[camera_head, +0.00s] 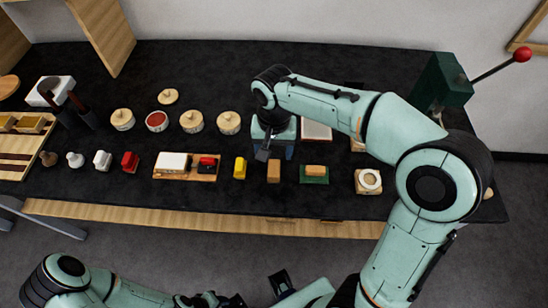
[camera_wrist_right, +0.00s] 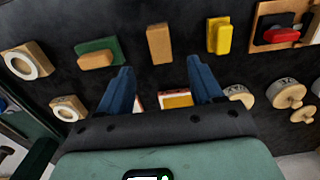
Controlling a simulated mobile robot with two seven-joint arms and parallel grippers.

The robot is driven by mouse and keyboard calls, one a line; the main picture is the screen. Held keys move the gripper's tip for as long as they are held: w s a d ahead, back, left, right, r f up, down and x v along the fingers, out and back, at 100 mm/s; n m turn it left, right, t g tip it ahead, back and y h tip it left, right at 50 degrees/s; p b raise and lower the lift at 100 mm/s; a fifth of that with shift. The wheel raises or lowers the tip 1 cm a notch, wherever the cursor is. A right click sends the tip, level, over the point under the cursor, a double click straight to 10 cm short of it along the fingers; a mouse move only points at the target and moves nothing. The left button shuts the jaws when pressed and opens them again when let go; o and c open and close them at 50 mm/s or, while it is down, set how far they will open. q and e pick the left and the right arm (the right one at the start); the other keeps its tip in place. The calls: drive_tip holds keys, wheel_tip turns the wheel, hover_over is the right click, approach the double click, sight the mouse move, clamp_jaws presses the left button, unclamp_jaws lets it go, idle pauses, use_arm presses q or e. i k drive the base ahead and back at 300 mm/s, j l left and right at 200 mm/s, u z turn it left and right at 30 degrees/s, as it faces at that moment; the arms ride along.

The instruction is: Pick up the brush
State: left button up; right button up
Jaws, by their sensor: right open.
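I cannot single out a brush for certain. Two dark upright handles (camera_head: 78,103) stand beside a white block at the back left and may be brushes; their ends are unclear. My right gripper (camera_head: 264,150) is over the middle of the table, pointing down, open and empty. In the right wrist view its two blue fingers (camera_wrist_right: 160,68) stand apart, with a plain tan block (camera_wrist_right: 160,44) beyond the gap. That block (camera_head: 273,171) lies in the front row. My left arm is at the bottom left; its gripper's jaws are not clear.
A green pad (camera_head: 314,180) with a wooden block and a yellow block (camera_head: 240,168) flank the tan block. A wooden tray (camera_head: 185,175), several round lidded pots (camera_head: 193,121) and a white ring on a wooden base (camera_head: 368,181) share the black table. A red-knobbed lever (camera_head: 522,55) stands back right.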

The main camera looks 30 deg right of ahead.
sight(130, 162)
drive_tip(key=k, duration=1)
